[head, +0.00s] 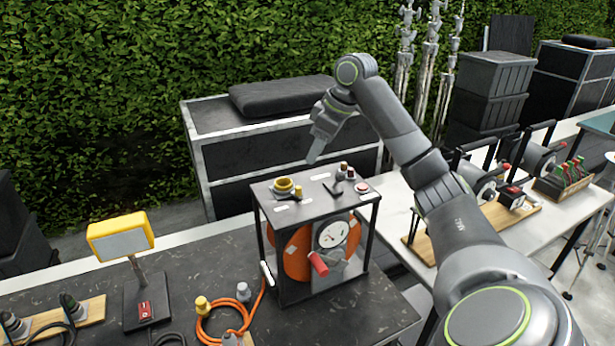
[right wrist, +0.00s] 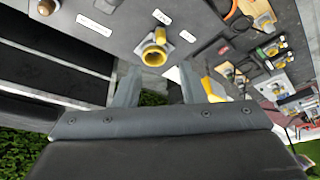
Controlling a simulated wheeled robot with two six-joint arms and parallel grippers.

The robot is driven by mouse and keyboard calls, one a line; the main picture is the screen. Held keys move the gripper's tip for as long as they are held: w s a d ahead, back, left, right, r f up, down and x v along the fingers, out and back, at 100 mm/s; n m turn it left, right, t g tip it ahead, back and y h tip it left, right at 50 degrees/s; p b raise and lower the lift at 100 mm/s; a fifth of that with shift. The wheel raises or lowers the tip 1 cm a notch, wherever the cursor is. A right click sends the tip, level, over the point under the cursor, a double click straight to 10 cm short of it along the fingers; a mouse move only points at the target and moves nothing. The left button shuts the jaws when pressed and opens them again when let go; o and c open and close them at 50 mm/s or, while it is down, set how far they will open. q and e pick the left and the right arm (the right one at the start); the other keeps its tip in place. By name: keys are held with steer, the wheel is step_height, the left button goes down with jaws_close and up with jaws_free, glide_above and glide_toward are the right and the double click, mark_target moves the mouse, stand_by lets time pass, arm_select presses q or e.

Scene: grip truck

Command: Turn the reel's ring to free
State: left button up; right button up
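The reel (head: 318,240) is a dark framed box on the table with an orange drum, a round dial and a red crank handle on its front. A yellow ring (head: 283,185) sits at the left of its top panel, beside a small yellow piece. The ring also shows in the right wrist view (right wrist: 154,52), near small white labels too small to read. My right gripper (head: 314,158) is above the back of the panel, apart from the ring. Its two fingers (right wrist: 157,88) are spread with nothing between them. My left gripper is not in view.
Small knobs (head: 342,172) and a red button (head: 361,187) stand on the panel's right side. A yellow lamp (head: 121,236) and a coiled orange cable (head: 222,318) are left of the reel. A black case (head: 235,160) stands behind.

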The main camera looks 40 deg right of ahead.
steer(key=v, duration=0.6)
stand_by(0.5)
